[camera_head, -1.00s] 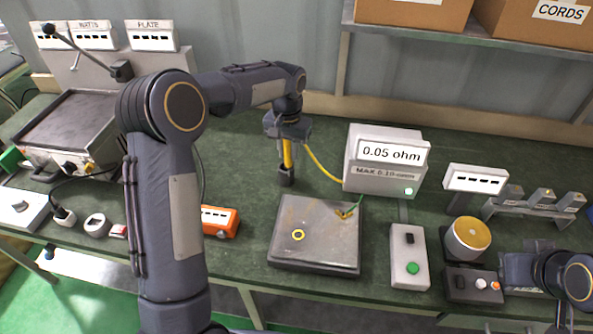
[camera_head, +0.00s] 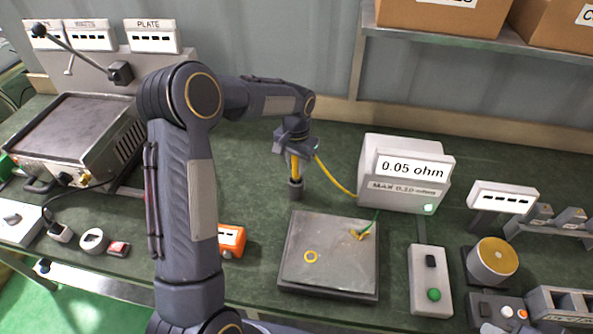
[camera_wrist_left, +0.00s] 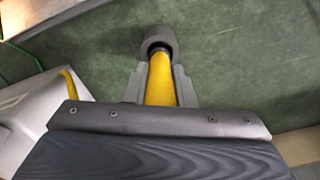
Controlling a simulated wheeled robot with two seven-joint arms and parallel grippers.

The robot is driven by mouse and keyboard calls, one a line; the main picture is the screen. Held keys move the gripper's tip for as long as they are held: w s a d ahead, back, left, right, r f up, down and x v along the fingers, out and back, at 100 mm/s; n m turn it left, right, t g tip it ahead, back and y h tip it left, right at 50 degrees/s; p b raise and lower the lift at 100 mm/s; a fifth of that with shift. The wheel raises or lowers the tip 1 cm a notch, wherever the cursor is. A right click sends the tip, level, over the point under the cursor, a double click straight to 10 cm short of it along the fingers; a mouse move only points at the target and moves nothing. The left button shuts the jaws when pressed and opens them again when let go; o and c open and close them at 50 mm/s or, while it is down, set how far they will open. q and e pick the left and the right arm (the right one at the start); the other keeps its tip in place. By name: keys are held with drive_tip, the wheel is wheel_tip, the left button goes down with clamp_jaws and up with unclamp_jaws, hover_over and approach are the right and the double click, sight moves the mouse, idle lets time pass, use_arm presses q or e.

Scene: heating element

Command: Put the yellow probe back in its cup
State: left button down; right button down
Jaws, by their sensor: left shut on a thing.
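The yellow probe (camera_head: 295,168) stands upright above the bench behind the grey plate, with its yellow lead running to the meter. My left gripper (camera_head: 296,152) is shut on the probe's upper part. In the left wrist view the probe (camera_wrist_left: 160,80) lies between the two fingers of the left gripper (camera_wrist_left: 161,88). The dark grey cup (camera_head: 296,190) is at the probe's lower end; in the wrist view the cup's rim (camera_wrist_left: 159,36) surrounds the probe tip. How deep the tip sits is hidden. My right gripper is not clearly in view.
The meter (camera_head: 405,172) reads 0.05 ohm and has a green light. A grey plate (camera_head: 330,272) with a yellow ring and a green-yellow lead lies in front. A switch box (camera_head: 430,280), yellow-topped cylinder (camera_head: 492,258) and orange device (camera_head: 231,240) stand nearby.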

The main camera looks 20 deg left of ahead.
sight(296, 172)
use_arm(q)
wheel_tip(296, 172, down, 3)
drive_tip(key=shift+f+p, duration=0.15)
drive_tip(key=shift+p, duration=0.15)
drive_tip(key=shift+f, duration=0.15)
drive_tip(key=c, duration=1.2)
unclamp_jaws()
drive_tip(key=shift+c, duration=0.2)
